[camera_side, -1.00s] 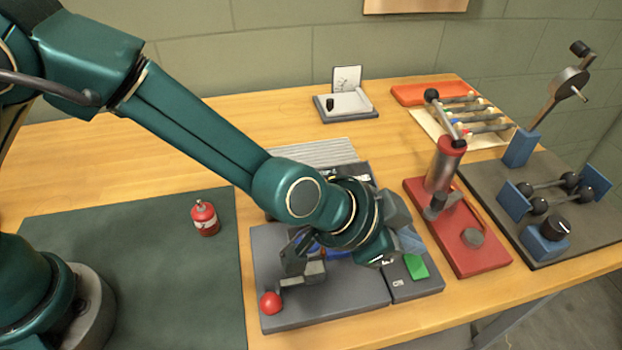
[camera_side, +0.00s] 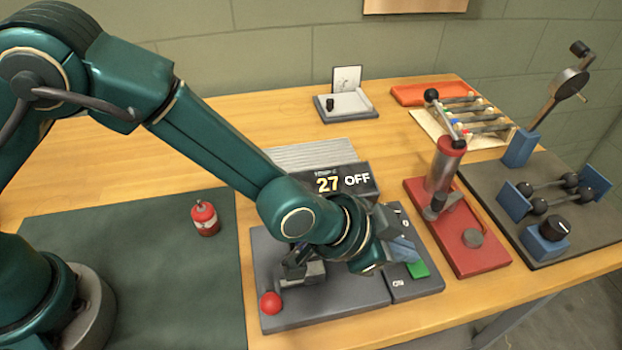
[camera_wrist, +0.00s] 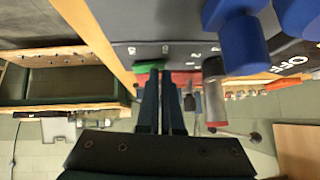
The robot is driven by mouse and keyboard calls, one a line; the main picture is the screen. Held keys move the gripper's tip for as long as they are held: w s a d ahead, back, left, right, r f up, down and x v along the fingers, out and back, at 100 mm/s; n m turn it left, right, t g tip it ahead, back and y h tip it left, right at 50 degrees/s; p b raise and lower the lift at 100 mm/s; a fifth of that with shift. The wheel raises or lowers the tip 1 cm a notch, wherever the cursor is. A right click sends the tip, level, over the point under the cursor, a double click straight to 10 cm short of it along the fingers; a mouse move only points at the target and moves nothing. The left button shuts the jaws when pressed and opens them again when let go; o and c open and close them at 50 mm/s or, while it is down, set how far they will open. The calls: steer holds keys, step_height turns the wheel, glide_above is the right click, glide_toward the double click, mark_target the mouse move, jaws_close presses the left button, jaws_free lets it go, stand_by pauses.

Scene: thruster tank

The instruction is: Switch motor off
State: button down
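The motor station is a grey base (camera_side: 325,310) with a dark display (camera_side: 345,182) behind it reading "27 OFF". At its right is a switch panel (camera_side: 420,289) with a green switch piece (camera_side: 417,269) on its front part. My gripper (camera_side: 406,252) is just above this panel, close to the green piece, and hides part of the panel. In the wrist view the two fingers (camera_wrist: 160,74) lie nearly side by side, with nothing held, and their tips overlap the edge of the green piece (camera_wrist: 146,67). I cannot tell whether they touch it.
A red ball knob (camera_side: 271,303) is at the base's front left. A red press (camera_side: 470,240) stands close on the right. A small red bottle (camera_side: 205,218) stands on the dark mat (camera_side: 140,265) at left. Blue parts (camera_wrist: 238,45) show near my fingers in the wrist view.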

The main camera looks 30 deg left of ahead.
steer(key=shift+w+a+f, duration=0.1)
steer(key=shift+a+f, duration=0.25)
steer(key=shift+f, duration=0.1)
steer(key=shift+s+d, duration=0.65)
steer(key=shift+s, duration=0.15)
steer(key=r, duration=0.5)
steer(key=shift+w+r, duration=0.15)
steer(key=shift+w, duration=0.25)
steer(key=shift+v, duration=5)
steer(key=x, duration=0.9)
steer(key=shift+w+d+f, duration=0.1)
steer(key=shift+w+f, duration=0.1)
steer(key=shift+f, duration=0.15)
steer(key=shift+w+f, duration=0.2)
steer(key=shift+f, duration=1.75)
